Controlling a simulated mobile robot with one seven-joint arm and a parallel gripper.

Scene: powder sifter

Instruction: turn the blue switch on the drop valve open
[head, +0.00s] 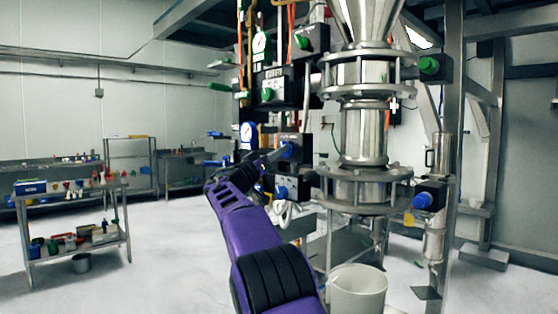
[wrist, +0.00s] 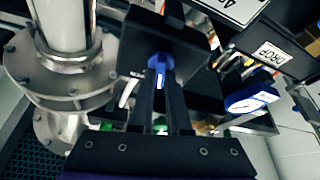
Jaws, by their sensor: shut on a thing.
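The blue switch (head: 288,150) is on a black valve box (head: 304,148) left of the steel sifter column. In the wrist view the blue switch (wrist: 159,62) shows between my fingertips, in front of the black box (wrist: 185,45). My gripper (head: 277,155) reaches it from the lower left, at the end of my purple arm. The fingers (wrist: 161,80) are closed around the switch handle. The fingers and box hide part of the switch, and its exact angle is hard to tell. A label reading DROP (wrist: 270,52) is nearby.
Another blue knob (head: 283,191) sits just below, and green knobs (head: 267,94) sit above. A blue-rimmed gauge (head: 248,132) is close on the left. The steel column (head: 364,135) stands close on the right. A white bucket (head: 357,290) is below.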

